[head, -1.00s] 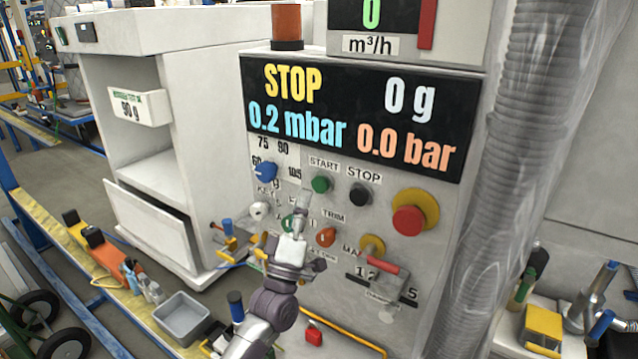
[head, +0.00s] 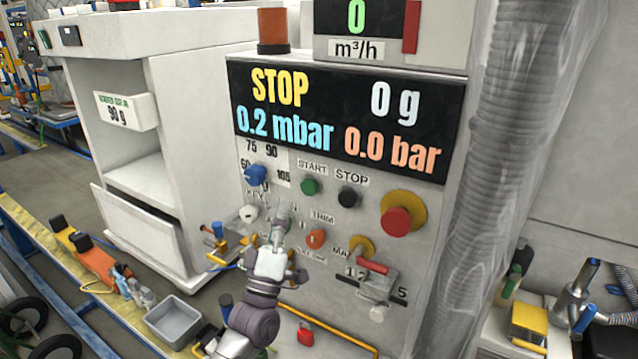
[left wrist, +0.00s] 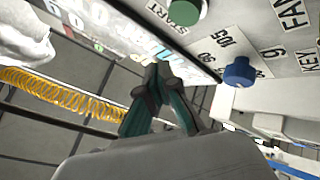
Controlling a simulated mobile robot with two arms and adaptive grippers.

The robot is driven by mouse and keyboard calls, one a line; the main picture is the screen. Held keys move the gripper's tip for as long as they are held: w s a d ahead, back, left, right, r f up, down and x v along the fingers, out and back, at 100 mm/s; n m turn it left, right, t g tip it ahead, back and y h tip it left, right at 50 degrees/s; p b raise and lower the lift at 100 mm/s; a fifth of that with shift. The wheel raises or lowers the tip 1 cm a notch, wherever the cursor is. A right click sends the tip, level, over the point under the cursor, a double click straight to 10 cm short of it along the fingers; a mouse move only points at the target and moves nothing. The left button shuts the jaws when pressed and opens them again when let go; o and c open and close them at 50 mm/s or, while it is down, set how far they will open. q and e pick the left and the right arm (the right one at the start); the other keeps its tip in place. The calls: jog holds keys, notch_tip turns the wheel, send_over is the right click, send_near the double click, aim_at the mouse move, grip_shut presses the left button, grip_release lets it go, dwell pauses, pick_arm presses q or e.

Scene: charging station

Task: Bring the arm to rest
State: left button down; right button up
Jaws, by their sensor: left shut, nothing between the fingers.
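My left gripper (head: 281,215) is in front of the lower left part of the control panel (head: 437,205) in the head view. Its fingers are together and empty, pointing up the panel, below the green START button (head: 309,187). It hides part of the labels and a control behind it. In the left wrist view the closed fingertips (left wrist: 157,72) show in the middle, with the START button (left wrist: 187,10) above and the blue knob (left wrist: 239,72) to the right. Whether the fingers touch the panel cannot be told. My right gripper is not in view.
The panel also carries a red stop button (head: 396,221), an orange knob (head: 316,239) and a lever (head: 372,264). A grey hose (head: 490,140) runs down its right side. A white cabinet (head: 175,130) stands left. A grey bin (head: 174,319) sits low at left.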

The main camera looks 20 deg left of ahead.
pick_arm(q)
jog(key=s+d+f+m+g+h, duration=0.3)
jog(key=d+f+m+g, duration=0.25)
jog(key=f, duration=0.45)
jog(key=s+d+f+m+g+h, duration=0.2)
jog(key=s+d+f+m+g, duration=0.25)
jog(key=f+g, duration=0.35)
jog(key=s+a+f+m+g+y, duration=0.1)
jog(key=s+f+m+g, duration=0.2)
jog(key=s, duration=0.4)
jog(key=s+f+g+y, duration=0.1)
jog(key=s+f+g, duration=0.3)
jog(key=s+f, duration=0.3)
jog(key=s+a+f+m+g+y, duration=0.1)
jog(key=s+f+m+g, duration=0.15)
jog(key=s, duration=0.55)
notch_tip(320, 180, down, 28)
jog(key=s+g, duration=0.2)
jog(key=s, duration=0.1)
jog(key=s+a+f+g, duration=0.1)
jog(key=s+a+f, duration=0.2)
jog(key=s+f, duration=1)
jog(key=shift+s+f, duration=0.3)
jog(key=shift+s, duration=0.9)
